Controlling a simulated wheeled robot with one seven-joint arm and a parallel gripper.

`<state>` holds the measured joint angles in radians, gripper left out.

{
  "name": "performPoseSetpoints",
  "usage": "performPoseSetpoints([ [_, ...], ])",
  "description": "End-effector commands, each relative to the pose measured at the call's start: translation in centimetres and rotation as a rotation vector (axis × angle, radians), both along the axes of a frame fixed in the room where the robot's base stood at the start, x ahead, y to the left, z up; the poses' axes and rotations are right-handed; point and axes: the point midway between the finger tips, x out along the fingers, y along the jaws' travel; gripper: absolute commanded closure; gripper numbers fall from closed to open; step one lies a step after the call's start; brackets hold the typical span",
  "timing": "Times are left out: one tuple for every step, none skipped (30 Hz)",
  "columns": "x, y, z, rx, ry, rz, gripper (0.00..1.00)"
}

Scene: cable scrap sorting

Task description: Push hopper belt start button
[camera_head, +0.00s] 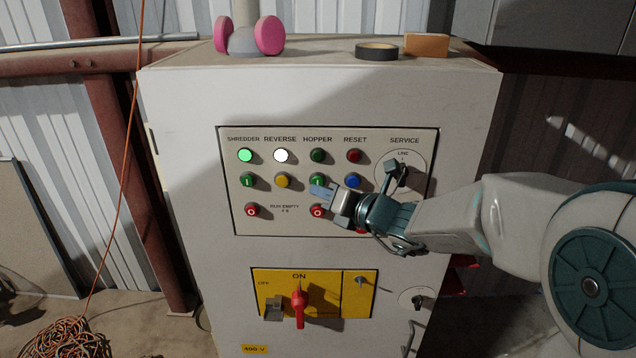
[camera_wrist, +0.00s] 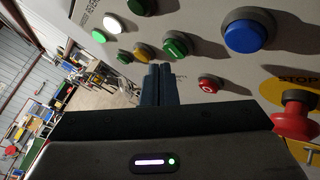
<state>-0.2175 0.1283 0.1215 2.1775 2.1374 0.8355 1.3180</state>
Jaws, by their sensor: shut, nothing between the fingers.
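The control panel (camera_head: 390,215) is on the front of a grey cabinet. The green hopper start button (camera_head: 318,180) is in the second row under the HOPPER label; in the wrist view it shows (camera_wrist: 176,45) just beyond the fingertips. My gripper (camera_head: 322,191) is shut and empty, its fingertips pointing at the panel by this button's lower edge. In the wrist view the fingertips (camera_wrist: 160,68) overlap the area just below the button. I cannot tell whether they touch it. The hopper lamp (camera_head: 317,155) above it is dark.
A red stop button (camera_head: 317,210) is just below the fingertips. A blue button (camera_head: 353,181) and a yellow button (camera_head: 283,180) flank the green one. A red mushroom stop (camera_wrist: 295,118) is near my gripper's right side. The shredder lamp (camera_head: 245,155) and reverse lamp (camera_head: 281,155) are lit.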

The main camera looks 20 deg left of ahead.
Motion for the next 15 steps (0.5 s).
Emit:
performPoseSetpoints([
  [0.02,0.0,0.0,0.0,0.0,0.0,1.0],
  [0.06,0.01,0.0,0.0,0.0,0.0,1.0],
  [0.13,0.03,0.0,0.0,0.0,0.0,1.0],
  [0.21,0.04,0.01,0.0,0.0,0.0,1.0],
  [0.3,0.05,0.01,0.0,0.0,0.0,1.0],
  [0.44,0.09,0.01,0.0,0.0,0.0,1.0],
  [0.54,0.11,0.0,0.0,0.0,0.0,1.0],
  [0.64,0.13,0.0,0.0,0.0,0.0,1.0],
  [0.75,0.16,0.0,0.001,0.001,0.0,1.0],
  [0.8,0.17,0.0,0.001,0.001,0.0,1.0],
  [0.83,0.18,0.0,0.001,0.001,0.0,1.0],
  [0.83,0.18,0.0,0.001,0.001,0.0,1.0],
  [0.82,0.19,0.01,0.0,0.0,0.0,1.0],
  [0.82,0.18,0.01,0.0,0.0,0.0,1.0],
  [0.82,0.18,0.01,0.0,0.0,0.0,1.0],
])
